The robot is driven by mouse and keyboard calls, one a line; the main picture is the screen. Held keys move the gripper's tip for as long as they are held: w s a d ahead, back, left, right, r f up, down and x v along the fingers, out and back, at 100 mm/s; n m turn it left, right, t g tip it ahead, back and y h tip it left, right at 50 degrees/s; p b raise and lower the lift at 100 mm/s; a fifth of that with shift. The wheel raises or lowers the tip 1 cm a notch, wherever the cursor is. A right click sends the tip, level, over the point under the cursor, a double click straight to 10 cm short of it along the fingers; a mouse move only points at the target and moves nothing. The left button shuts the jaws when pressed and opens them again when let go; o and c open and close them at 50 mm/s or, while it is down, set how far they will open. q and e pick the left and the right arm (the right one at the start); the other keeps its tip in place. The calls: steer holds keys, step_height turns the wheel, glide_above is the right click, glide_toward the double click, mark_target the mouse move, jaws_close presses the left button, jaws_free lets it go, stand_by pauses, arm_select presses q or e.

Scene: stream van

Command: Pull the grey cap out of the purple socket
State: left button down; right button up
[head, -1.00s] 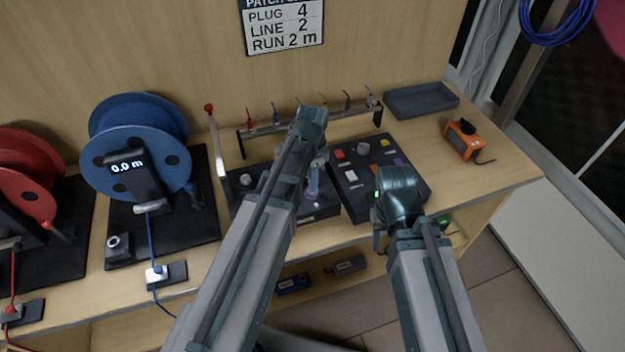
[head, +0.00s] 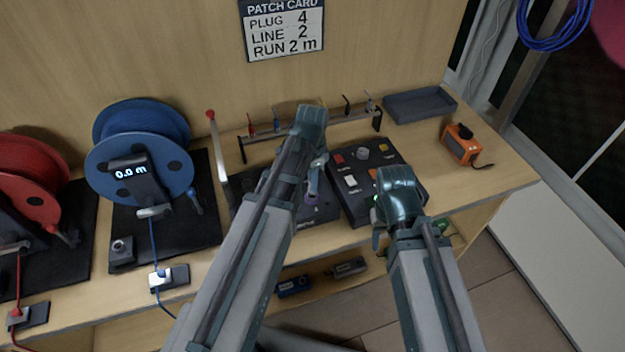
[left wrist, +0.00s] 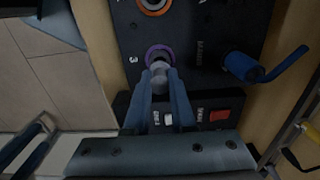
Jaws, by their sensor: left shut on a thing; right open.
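The purple socket (left wrist: 158,53) shows as a ring on a black panel, beside a printed 3, in the left wrist view. In the head view the socket (head: 311,198) is partly hidden under my left gripper. My left gripper (left wrist: 161,82) is shut on the grey cap (left wrist: 160,70), which sits between its fingertips and overlaps the near side of the ring. I cannot tell whether the cap is still seated or lifted clear. In the head view my left gripper (head: 316,172) is above the panel. My right gripper (head: 380,225) is open and empty by the button box's front edge.
A black button box (head: 350,205) stands to the right. Blue (head: 140,165) and red (head: 38,180) cable reels stand left. A grey tray (head: 420,104) lies at the back right.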

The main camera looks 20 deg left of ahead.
stand_by(0.3)
arm_select(q)
steer(key=shift+r+p, duration=1.5)
steer(key=shift+r, duration=0.05)
